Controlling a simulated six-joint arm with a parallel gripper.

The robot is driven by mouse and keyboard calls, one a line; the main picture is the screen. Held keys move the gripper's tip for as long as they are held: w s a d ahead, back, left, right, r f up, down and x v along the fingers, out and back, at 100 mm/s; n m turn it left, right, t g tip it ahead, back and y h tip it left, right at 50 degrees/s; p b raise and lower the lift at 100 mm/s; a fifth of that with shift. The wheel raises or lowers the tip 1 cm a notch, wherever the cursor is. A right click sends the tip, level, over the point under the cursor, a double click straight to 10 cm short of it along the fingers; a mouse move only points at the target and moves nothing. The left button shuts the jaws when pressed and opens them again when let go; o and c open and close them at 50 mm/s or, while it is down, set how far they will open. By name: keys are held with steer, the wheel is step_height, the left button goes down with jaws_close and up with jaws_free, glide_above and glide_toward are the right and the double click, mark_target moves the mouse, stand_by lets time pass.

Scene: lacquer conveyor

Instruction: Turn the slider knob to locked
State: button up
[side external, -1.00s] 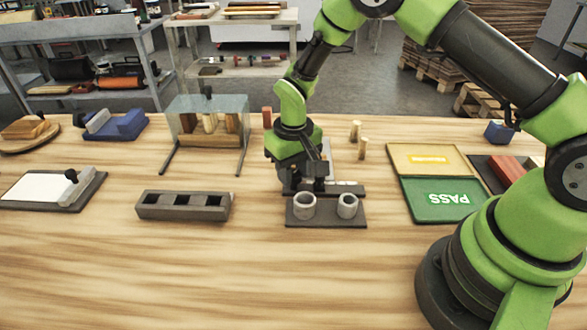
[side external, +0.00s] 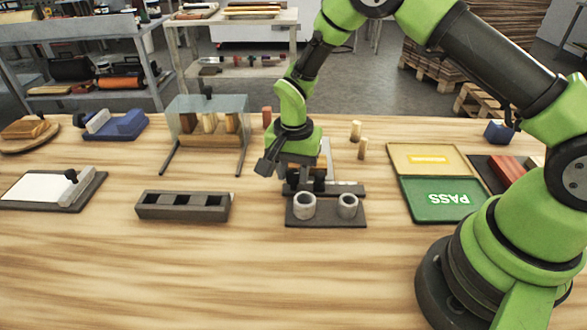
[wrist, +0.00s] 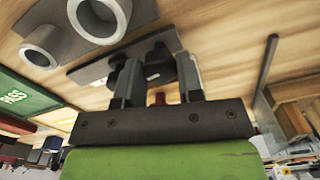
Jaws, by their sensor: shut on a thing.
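My gripper (wrist: 159,80) is shut on a small dark knob (wrist: 158,68), which shows between its two fingers in the wrist view. The knob sits on a dark bar (side external: 348,188) behind a flat dark plate (side external: 327,220) that carries two grey cups. My gripper (side external: 305,185) is also low over the left part of this bar in the side external view, tilted to the left. The knob is mostly hidden there by the fingers and wrist. I cannot read any locked marking.
A grey cup (side external: 304,206) and a smaller one (side external: 347,206) stand just in front of the bar. A dark block with slots (side external: 185,213) lies to the left. A green PASS panel (side external: 440,212) lies to the right. The front table is clear.

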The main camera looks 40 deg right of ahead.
steer(key=shift+m, duration=0.9)
steer(key=o, duration=0.9)
